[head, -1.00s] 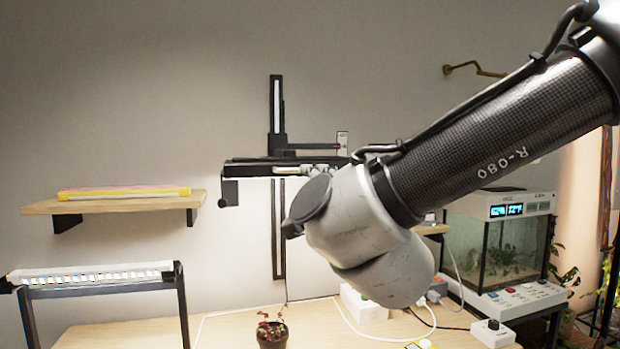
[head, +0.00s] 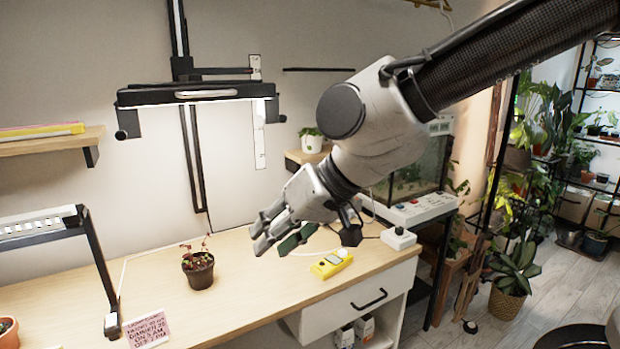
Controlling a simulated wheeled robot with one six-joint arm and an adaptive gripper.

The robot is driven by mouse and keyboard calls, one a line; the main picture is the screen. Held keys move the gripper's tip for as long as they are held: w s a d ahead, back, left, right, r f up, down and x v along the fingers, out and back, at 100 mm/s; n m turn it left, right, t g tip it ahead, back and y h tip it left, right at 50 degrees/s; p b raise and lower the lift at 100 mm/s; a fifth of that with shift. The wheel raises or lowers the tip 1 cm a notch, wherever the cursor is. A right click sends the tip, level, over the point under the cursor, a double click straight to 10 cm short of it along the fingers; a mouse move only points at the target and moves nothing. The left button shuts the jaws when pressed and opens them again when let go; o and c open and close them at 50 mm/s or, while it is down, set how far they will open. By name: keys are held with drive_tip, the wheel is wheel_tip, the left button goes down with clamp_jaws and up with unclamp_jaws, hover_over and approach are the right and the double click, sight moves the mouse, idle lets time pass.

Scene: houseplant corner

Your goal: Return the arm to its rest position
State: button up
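My gripper (head: 283,240) hangs at the end of my raised arm in the middle of the head view. It is above the wooden bench, to the right of a small potted plant (head: 200,272) with reddish stems. Its fingers point down and to the left. The fingers are seen at an angle, so I cannot tell how far apart they are. I see nothing held in them. The arm reaches in from the upper right and hides part of the glass tank behind it.
The wooden bench (head: 255,292) carries a yellow meter (head: 331,264), a white dial box (head: 398,238) and a pink note card (head: 146,330). A lamp bar (head: 200,93) is on the wall. A black lamp stand (head: 98,262) is at left. Plant shelves and floor are at right.

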drive_tip(key=s+d+m+h, duration=0.2)
drive_tip(key=d+m+h, duration=0.1)
drive_tip(key=d, duration=1.8)
drive_tip(key=s+d+m+t+h, duration=0.1)
drive_tip(key=s+d+m+h, duration=0.1)
drive_tip(key=d, duration=1.9)
drive_tip(key=r+m+h, duration=0.1)
drive_tip(key=h, duration=0.1)
drive_tip(key=shift+s+d+h, duration=0.15)
drive_tip(key=shift+s+h, duration=0.05)
drive_tip(key=shift+h, duration=0.2)
drive_tip(key=shift+o, duration=0.2)
